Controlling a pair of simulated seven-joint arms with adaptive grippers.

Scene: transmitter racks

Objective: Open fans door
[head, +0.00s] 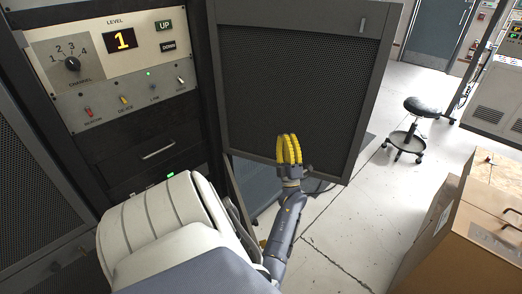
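A dark mesh door (299,83), likely the fans door, stands swung out from the rack, to the right of the control panel. A small light handle (362,24) sits near its top right corner. My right gripper is out of view.
The rack's control panel (110,70) has a channel knob, a display reading 1 and several switches. Another mesh panel (30,190) is at the left. A stool (408,138) stands on open floor. A blue door (436,33) is at the back.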

